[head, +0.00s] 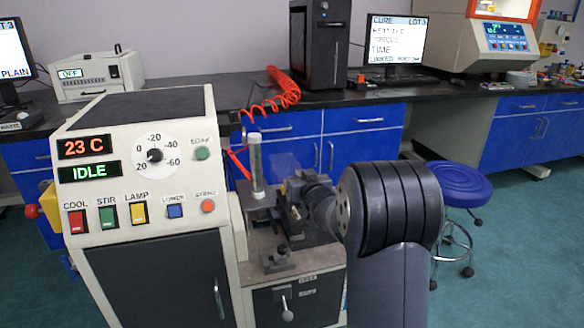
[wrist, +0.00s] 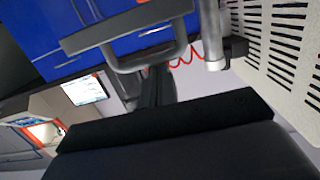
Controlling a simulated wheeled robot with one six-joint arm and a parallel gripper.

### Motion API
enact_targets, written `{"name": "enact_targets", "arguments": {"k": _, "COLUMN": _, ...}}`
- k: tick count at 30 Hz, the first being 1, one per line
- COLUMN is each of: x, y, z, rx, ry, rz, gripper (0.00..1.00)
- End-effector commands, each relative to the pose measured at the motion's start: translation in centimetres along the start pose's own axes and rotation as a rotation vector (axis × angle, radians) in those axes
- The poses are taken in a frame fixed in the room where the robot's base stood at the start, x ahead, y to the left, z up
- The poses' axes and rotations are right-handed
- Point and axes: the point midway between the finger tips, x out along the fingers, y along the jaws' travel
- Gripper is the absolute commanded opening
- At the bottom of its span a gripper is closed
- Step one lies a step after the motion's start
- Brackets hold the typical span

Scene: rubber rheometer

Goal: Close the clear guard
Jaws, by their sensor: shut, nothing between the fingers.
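The clear guard (head: 284,163) shows in the head view as a faint see-through pane beside the upright pale cylinder (head: 257,165), right of the control cabinet. Its edges are hard to make out, and my arm and gripper hide part of that area. My gripper (head: 292,190) is at the pane's lower right, shut and empty. In the wrist view my dark gripper (wrist: 165,122) fills the lower part. Beyond it is a grey bar with a U-shaped handle (wrist: 150,62), which looks like part of the guard; I see a gap between them in the picture.
The cream control cabinet (head: 145,165) reads 23 C and IDLE and stands close on the left. Its vented side (wrist: 285,45) fills the wrist view's upper right. A red coiled hose (head: 283,88) hangs behind. A blue stool (head: 458,185) stands right, with open floor around it.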

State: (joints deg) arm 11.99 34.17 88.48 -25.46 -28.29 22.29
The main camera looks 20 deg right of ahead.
Motion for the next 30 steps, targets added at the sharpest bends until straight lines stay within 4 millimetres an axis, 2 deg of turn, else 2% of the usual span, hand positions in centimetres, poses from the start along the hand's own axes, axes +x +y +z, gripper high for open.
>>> {"name": "enact_targets", "arguments": {"k": 1, "x": 0.0, "y": 0.1, "z": 1.2, "rx": 0.001, "ry": -0.010, "rz": 0.003, "gripper": 0.00}}
{"name": "enact_targets", "arguments": {"k": 6, "x": -0.2, "y": 0.1, "z": 2.4, "rx": 0.002, "ry": -0.020, "rz": 0.005, "gripper": 0.00}}
{"name": "enact_targets", "arguments": {"k": 21, "x": -0.2, "y": 0.2, "z": 2.9, "rx": 0.000, "ry": -0.026, "rz": 0.006, "gripper": 0.00}}
{"name": "enact_targets", "arguments": {"k": 26, "x": -0.2, "y": 0.0, "z": 1.9, "rx": -0.001, "ry": -0.019, "rz": 0.005, "gripper": 0.00}}
{"name": "enact_targets", "arguments": {"k": 30, "x": -0.3, "y": -0.6, "z": -0.6, "rx": -0.003, "ry": -0.002, "rz": 0.003, "gripper": 0.00}}
